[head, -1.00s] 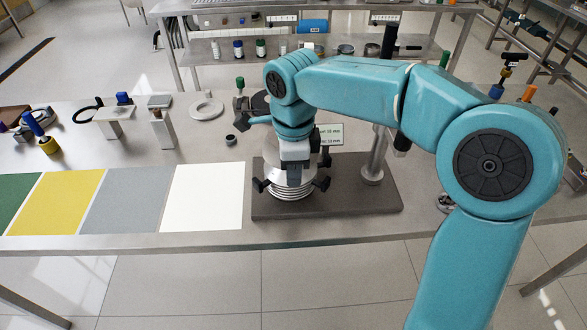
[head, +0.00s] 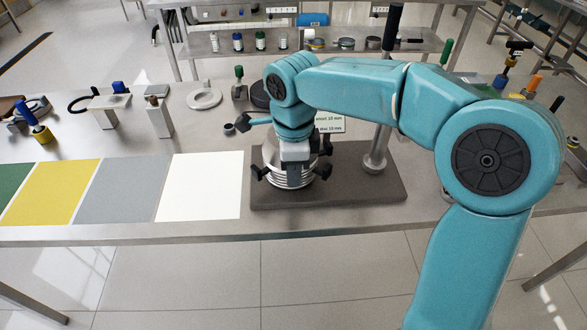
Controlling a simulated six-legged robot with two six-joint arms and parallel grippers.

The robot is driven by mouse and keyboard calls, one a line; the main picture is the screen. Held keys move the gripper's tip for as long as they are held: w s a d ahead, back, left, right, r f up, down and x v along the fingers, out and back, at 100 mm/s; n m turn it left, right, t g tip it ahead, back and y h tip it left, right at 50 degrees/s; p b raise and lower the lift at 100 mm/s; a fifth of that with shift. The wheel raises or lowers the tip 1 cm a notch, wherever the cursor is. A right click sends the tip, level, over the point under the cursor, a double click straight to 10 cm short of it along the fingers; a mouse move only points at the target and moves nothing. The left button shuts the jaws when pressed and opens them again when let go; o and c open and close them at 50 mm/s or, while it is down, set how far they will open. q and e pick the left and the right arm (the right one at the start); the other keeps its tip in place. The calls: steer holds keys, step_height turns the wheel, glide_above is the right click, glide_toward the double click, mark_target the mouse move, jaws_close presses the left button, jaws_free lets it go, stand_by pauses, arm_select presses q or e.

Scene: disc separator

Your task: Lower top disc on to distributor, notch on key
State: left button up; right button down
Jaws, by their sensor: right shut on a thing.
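My right gripper (head: 293,172) reaches down from above over the disc stack (head: 290,183) on the dark base plate (head: 355,195). It is shut on the top disc, of which only part of a pale metal edge (head: 270,155) shows behind the jaws. The disc sits at or just above the stack; I cannot tell whether it touches. The distributor, the notch and the key are hidden by the gripper and arm. Black clamp knobs stick out around the stack. My left gripper is not in view.
A metal post (head: 376,150) stands on the base plate right of the stack, and a small sign (head: 330,123) is behind. Green, yellow, grey and white mats (head: 200,187) lie to the left. A pale ring (head: 204,97) and fixtures stand farther back.

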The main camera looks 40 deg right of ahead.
steer(key=shift+f, duration=0.45)
steer(key=c, duration=1.1)
jaws_free()
steer(key=shift+r, duration=0.15)
steer(key=shift+r, duration=0.1)
